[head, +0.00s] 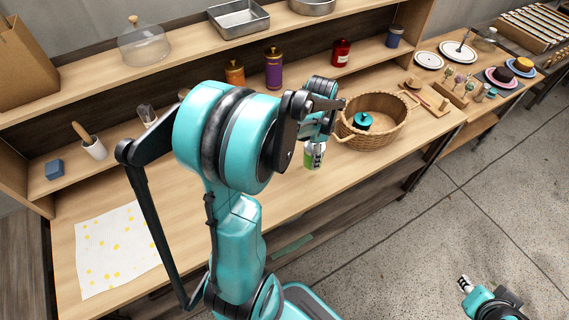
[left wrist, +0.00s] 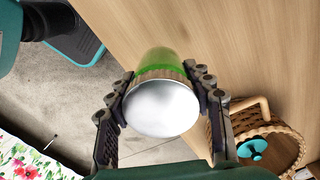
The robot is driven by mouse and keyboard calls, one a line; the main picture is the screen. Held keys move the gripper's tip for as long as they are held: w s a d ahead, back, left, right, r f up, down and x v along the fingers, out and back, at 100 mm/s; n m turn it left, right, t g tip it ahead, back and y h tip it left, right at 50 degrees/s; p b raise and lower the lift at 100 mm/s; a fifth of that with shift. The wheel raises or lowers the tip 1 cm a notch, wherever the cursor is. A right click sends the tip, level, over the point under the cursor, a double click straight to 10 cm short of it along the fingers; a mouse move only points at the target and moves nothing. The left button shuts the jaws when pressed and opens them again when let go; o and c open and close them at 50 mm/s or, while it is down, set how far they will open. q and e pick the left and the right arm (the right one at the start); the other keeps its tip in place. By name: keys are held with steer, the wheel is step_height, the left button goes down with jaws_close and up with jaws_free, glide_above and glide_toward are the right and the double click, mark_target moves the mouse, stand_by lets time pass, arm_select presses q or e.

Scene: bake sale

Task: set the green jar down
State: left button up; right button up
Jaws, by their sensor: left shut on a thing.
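The green jar (head: 312,160) has a silver lid and clear green sides. It hangs below my left gripper (head: 318,139), over the counter's wooden top, left of the wicker basket. In the left wrist view the jar's round lid (left wrist: 162,108) faces the camera, and the fingers of my left gripper (left wrist: 160,88) close on it from both sides. I cannot tell whether the jar's base touches the counter. At the lower right of the head view, part of my right arm's end (head: 485,298) shows; its finger state is unclear.
The wicker basket (head: 399,126) holds a teal-lidded jar (head: 362,120) and stands close to the right. Orange (head: 235,73), purple (head: 274,72) and red (head: 341,53) jars stand on the shelf behind. A spotted cloth (head: 112,250) lies on the left. Bare counter lies between cloth and basket.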

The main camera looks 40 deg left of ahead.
arm_select(q)
steer(key=shift+s+a+r+m, duration=0.15)
steer(key=shift+s+a+m, duration=0.05)
steer(key=shift+a, duration=0.25)
steer(key=shift+s+a+r+m, duration=0.15)
steer(key=shift+a+m, duration=0.05)
steer(key=shift+a, duration=0.2)
steer(key=shift+a+f, duration=0.25)
steer(key=shift+m, duration=0.3)
step_height(320, 180, down, 9)
steer(key=b, duration=0.4)
steer(key=shift+a+f, duration=0.1)
steer(key=shift+f, duration=0.1)
steer(key=shift+s, duration=0.1)
steer(key=o, duration=1.2)
steer(key=shift+f, duration=0.1)
steer(key=shift+o, duration=0.2)
